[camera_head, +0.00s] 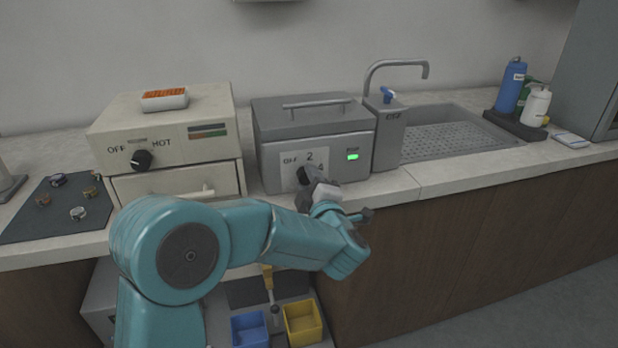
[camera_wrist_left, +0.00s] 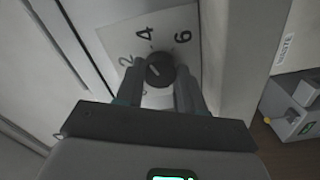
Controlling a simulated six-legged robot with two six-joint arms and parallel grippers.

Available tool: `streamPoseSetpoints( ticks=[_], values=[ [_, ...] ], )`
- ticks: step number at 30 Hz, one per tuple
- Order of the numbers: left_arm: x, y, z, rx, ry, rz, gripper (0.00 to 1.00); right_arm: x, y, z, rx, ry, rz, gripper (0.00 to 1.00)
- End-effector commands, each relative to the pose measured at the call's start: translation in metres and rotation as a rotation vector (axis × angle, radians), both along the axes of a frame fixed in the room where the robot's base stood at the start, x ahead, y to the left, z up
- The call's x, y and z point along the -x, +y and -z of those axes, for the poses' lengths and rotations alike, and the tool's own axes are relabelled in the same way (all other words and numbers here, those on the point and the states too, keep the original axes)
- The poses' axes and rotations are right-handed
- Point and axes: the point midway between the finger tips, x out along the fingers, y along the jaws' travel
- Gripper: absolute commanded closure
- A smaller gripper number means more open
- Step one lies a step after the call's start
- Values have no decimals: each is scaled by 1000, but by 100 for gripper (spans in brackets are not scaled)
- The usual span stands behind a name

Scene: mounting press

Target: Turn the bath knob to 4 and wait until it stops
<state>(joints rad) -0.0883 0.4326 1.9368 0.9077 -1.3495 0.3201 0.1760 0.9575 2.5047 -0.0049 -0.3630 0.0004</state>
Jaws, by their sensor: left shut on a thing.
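The bath (camera_head: 276,150) is a grey lidded box on the counter with a white dial plate and a lit green lamp (camera_head: 352,157). The dark round bath knob (camera_wrist_left: 160,70) sits on the white plate (camera_wrist_left: 178,24), where 2, 4 and 6 show in the left wrist view. A pale mark shows on the knob, but I cannot tell exactly which number it points to. My left gripper (camera_head: 306,183) is at the dial in the head view, covering the knob. In the wrist view its fingers (camera_wrist_left: 158,88) are shut on the knob, one on each side. My right gripper is not in view.
A cream oven (camera_head: 165,135) with an OFF/HOT knob (camera_head: 141,160) stands left of the bath. A tap (camera_head: 388,125) and sink (camera_head: 460,130) are to the right, with bottles (camera_head: 512,85) beyond. Blue (camera_head: 250,330) and yellow (camera_head: 302,322) bins sit below the counter.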

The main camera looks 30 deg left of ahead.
Motion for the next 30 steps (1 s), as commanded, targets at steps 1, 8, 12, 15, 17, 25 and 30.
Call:
streamPoseSetpoints(
  ticks=[1, 8, 12, 15, 17, 25, 30],
  values=[
    [0, -1, 0, -19, 29, 2, 93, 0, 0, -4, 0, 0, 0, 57],
    [0, -1, 2, -89, 112, 3, 93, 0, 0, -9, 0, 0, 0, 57],
    [0, -1, 2, -113, 140, 3, 93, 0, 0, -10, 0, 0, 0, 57],
    [0, -1, 2, -122, 151, 3, 93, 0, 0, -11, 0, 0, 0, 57],
    [0, -1, 3, -126, 156, 4, 93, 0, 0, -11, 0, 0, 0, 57],
    [0, -1, 3, -128, 158, 4, 93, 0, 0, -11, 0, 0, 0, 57],
    [0, -1, 3, -128, 158, 4, 46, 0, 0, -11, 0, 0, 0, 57]
  ],
)
